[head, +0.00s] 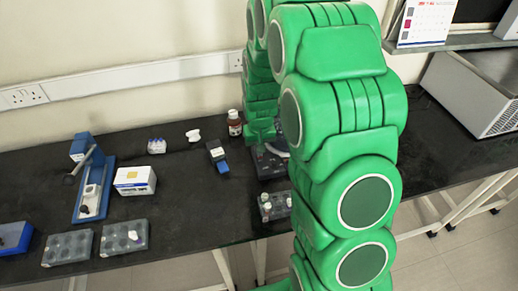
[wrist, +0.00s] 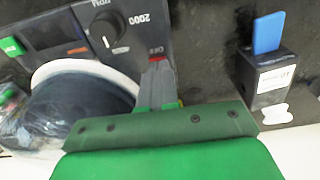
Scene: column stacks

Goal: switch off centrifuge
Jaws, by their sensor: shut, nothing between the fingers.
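The centrifuge (head: 270,164) stands on the dark bench in the head view, mostly hidden behind my green arm. In the wrist view, its dark control panel (wrist: 100,40) shows a black dial (wrist: 108,30), a 2000 mark and OFF lettering. A small red part (wrist: 157,58), probably the switch, shows beside that lettering. Its round pale-rimmed bowl (wrist: 85,68) lies to the left. My gripper (wrist: 158,66) is shut and empty, with its fingertips right at the red part. I cannot tell whether they touch it. The fingers cover part of the switch area.
A black box with a blue top (wrist: 268,75) stands right of the gripper in the wrist view. In the head view, a brown bottle (head: 235,123) stands behind the centrifuge, and a tube rack (head: 275,205) is in front of it.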

